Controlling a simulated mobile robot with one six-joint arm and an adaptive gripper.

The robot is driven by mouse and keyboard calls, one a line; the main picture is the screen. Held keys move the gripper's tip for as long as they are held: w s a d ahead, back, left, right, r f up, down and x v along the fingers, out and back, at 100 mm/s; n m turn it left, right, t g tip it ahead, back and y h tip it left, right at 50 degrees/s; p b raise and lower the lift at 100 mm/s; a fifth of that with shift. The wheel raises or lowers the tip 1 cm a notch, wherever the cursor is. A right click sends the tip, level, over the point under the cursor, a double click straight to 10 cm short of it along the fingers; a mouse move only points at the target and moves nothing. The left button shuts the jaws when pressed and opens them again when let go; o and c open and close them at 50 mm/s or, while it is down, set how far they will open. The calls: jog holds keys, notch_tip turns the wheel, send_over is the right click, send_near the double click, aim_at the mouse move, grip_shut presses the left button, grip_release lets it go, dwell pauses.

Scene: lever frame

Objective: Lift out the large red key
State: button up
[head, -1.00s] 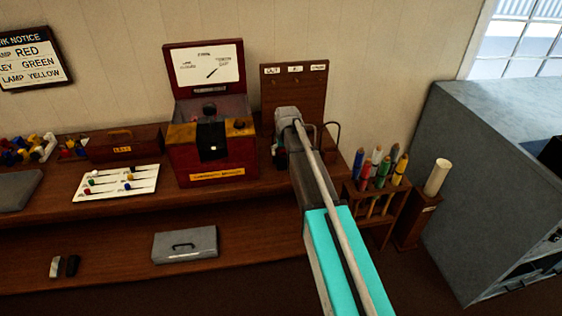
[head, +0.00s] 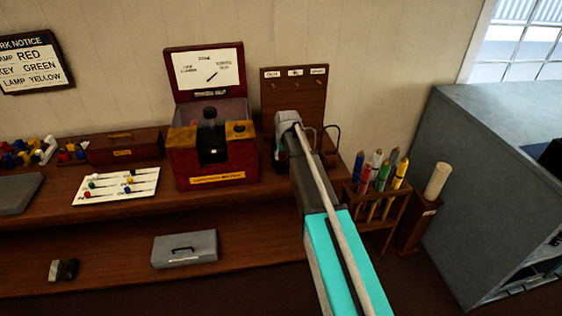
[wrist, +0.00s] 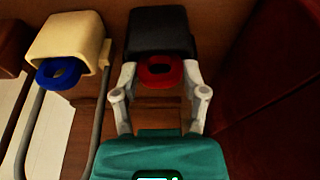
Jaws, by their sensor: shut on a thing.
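In the wrist view, a red ring-shaped piece (wrist: 160,70), which looks like the large red key, sits at the lower front of a black block (wrist: 160,33). My gripper (wrist: 160,77) has one grey finger on each side of the red piece and is shut on it. The red piece is still against the black block. In the head view my gripper (head: 287,125) is in front of the dark board's lower part, right of the red box. My arm hides the red key there.
A cream block (wrist: 75,40) with a blue ring (wrist: 60,73) stands just left in the wrist view, beside grey bars. A dark red wall (wrist: 275,80) is close on the right. In the head view, an open red box (head: 190,165) and a rack of coloured cylinders (head: 378,205) flank my arm.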

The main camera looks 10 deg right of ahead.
dwell(0.3)
jog(key=shift+r+p, duration=0.15)
jog(key=shift+p, duration=0.15)
jog(key=shift+r, duration=0.15)
jog(key=shift+w+r+p, duration=0.1)
jog(key=shift+r+p, duration=2.7)
jog(key=shift+p, duration=0.1)
jog(key=s, duration=0.8)
